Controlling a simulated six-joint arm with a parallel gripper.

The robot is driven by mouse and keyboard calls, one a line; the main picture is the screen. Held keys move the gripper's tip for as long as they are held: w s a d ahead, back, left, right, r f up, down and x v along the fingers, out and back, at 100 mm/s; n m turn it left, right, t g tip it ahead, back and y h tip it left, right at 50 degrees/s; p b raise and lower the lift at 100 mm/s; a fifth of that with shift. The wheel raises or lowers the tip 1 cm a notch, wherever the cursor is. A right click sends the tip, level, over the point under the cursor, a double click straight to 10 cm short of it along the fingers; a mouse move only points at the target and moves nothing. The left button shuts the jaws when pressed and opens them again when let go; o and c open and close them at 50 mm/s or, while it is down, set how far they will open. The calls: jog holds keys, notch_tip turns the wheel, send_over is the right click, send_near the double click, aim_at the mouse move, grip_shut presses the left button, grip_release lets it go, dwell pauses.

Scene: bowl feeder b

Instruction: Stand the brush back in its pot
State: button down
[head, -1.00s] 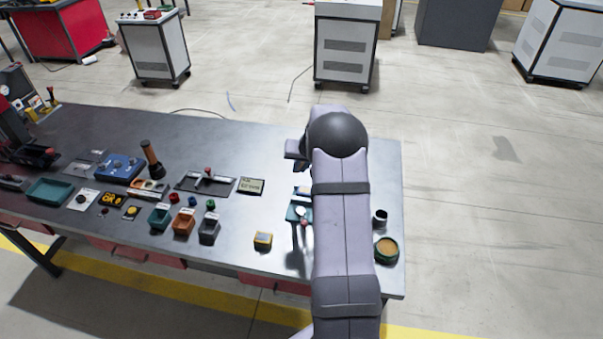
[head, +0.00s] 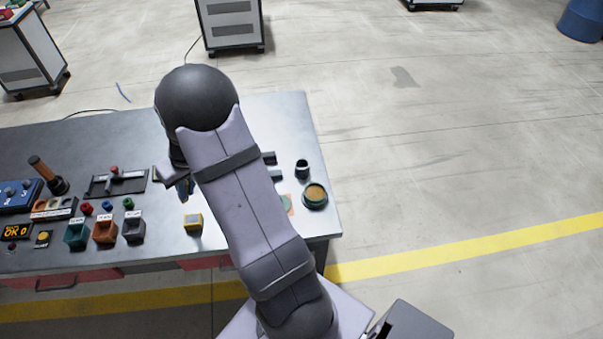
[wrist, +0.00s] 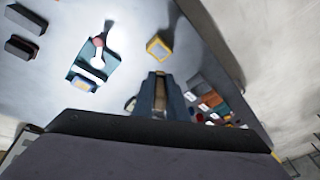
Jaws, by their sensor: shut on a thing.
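My gripper (wrist: 160,98) shows in the wrist view, with a narrow tan-brown piece between its blue-grey fingers. The piece appears to be part of the brush (wrist: 160,90); its other end is hidden. In the head view my gripper (head: 183,188) hangs over the bench, left of my forearm and just above the yellow box. A small dark cup (head: 302,169), which looks like the pot, stands upright near the bench's right edge, well to the right of my gripper.
A round green dish with brown contents (head: 315,195) sits just in front of the cup. The yellow box (head: 194,222) is near the front edge. The wrist view shows a teal holder (wrist: 93,62) with a white and red piece, and two dark blocks (wrist: 24,20). Small bins (head: 104,230) stand left.

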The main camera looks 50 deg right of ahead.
jog(key=a+r+n+g+b, duration=0.2)
jog(key=a+r+n, duration=0.15)
jog(key=a, duration=0.45)
jog(key=d+n, duration=0.1)
jog(key=d, duration=0.2)
jog(key=w+d+n+b, duration=0.1)
jog(key=d+n, duration=0.1)
jog(key=w+d+n+g+b, duration=0.1)
jog(key=d+n, duration=0.1)
jog(key=d, duration=0.1)
jog(key=shift+w+d+f+n, duration=0.1)
jog(key=shift+d+f+n, duration=0.15)
jog(key=shift+d+f, duration=0.1)
jog(key=s+d+f+n+h+b, duration=0.1)
jog(key=s+d+n, duration=0.35)
jog(key=d, duration=0.75)
jog(key=s+d+f+n+h+b, duration=0.1)
jog(key=s+d+n+b, duration=0.15)
jog(key=s+d, duration=0.65)
jog(key=s+d+f+n+h+b, duration=0.15)
jog(key=d+n, duration=0.25)
jog(key=d, duration=1.1)
jog(key=shift+y, duration=0.45)
jog(key=shift+a+f+p, duration=0.15)
jog(key=shift+f+p, duration=0.8)
jog(key=shift+f, duration=1.45)
jog(key=shift+a+f+p, duration=0.1)
jog(key=shift+f+p, duration=0.85)
jog(key=shift+f, duration=1.4)
jog(key=shift+f, duration=0.1)
